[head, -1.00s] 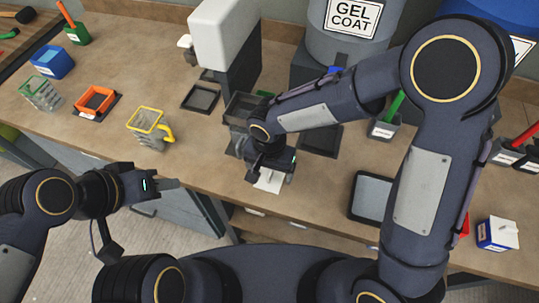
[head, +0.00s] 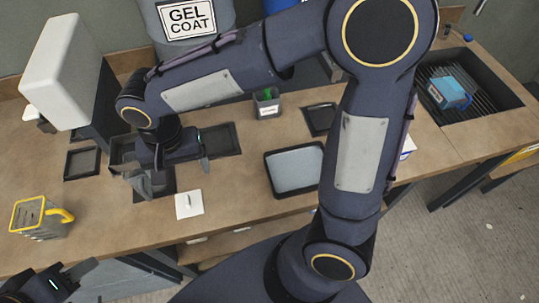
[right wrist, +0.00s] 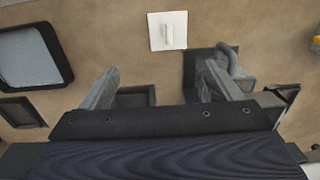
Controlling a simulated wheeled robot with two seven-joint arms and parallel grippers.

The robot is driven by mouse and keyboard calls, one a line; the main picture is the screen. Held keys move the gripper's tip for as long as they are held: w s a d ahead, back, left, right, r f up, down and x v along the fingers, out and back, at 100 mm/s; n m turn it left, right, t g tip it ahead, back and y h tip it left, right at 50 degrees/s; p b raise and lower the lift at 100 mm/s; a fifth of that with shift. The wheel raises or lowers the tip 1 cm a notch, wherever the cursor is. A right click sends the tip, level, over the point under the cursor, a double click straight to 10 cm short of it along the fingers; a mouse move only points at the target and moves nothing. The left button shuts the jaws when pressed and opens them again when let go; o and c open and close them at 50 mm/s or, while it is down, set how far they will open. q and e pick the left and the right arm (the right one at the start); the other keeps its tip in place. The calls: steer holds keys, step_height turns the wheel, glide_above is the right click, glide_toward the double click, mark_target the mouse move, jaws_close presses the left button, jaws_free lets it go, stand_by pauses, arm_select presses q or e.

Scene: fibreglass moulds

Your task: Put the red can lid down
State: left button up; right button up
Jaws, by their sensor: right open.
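No red lid can be made out in either view. A white square plate with a small raised handle (head: 189,204) lies flat on the bench; it also shows in the right wrist view (right wrist: 168,30). Whether it is the can lid, I cannot tell. My right gripper (head: 172,170) is open, over the bench just behind and left of the plate, apart from it. In the right wrist view its spread fingers (right wrist: 161,72) have nothing clearly held between them. My left gripper (head: 70,280) is at the lower left, partly cut off, and its opening is unclear.
A grey yellow-rimmed can (head: 38,219) stands at the left. A dark-rimmed tray (head: 268,168) lies right of the plate. A grey piece with a loop (right wrist: 235,62) is close by my right finger. Bare bench surrounds the plate's front and right.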

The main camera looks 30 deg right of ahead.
steer(key=s+d+r+n+t+y, duration=0.1)
steer(key=s+d+r+t, duration=0.1)
steer(key=s+d, duration=0.4)
steer(key=s+d+r+t+y, duration=0.1)
steer(key=s+d, duration=0.4)
steer(key=d, duration=0.7)
steer(key=t+y, duration=0.1)
steer(key=t, duration=0.1)
steer(key=shift+s+d+r+n+t, duration=0.15)
steer(key=shift+s+r+n+t, duration=0.15)
steer(key=shift+s+r+n, duration=0.1)
